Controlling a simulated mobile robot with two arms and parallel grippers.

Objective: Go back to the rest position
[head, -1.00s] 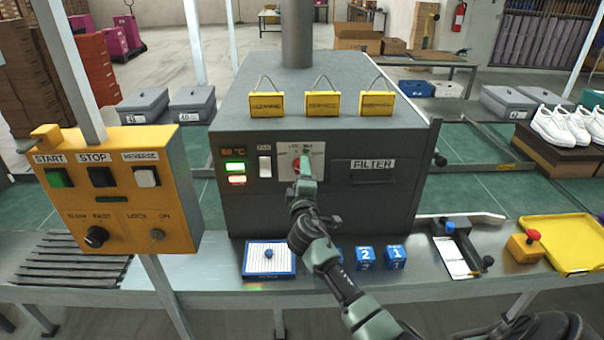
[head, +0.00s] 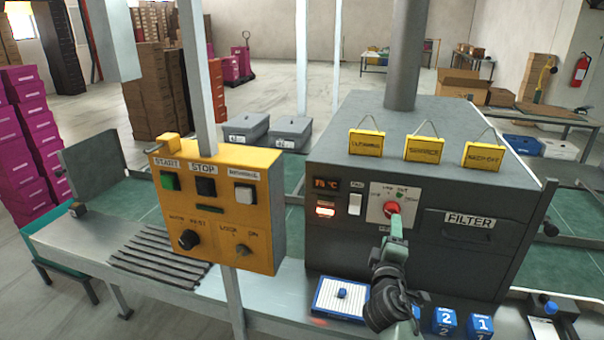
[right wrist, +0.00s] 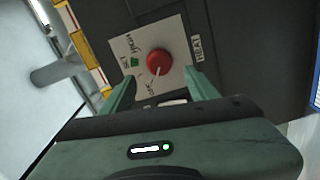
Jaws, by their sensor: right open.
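The dark grey machine (head: 430,262) carries a red round knob (head: 391,209) on a white dial plate (head: 402,194). In the right wrist view the knob (right wrist: 160,62) stands just ahead of my fingertips, its pointer toward the lower left of the picture. My right gripper (head: 396,226) is in front of the machine, close below the knob. In the right wrist view my right gripper (right wrist: 162,88) has its two green fingers spread with nothing between them. Whether a fingertip touches the dial plate cannot be told. My left gripper is not in view.
A yellow control box (head: 217,205) on a post stands left of the machine. A blue-rimmed tray (head: 325,309) and blue numbered blocks (head: 445,321) sit near my right forearm. Yellow tags (head: 425,149) stand on the machine top. A roller section (head: 160,258) lies left.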

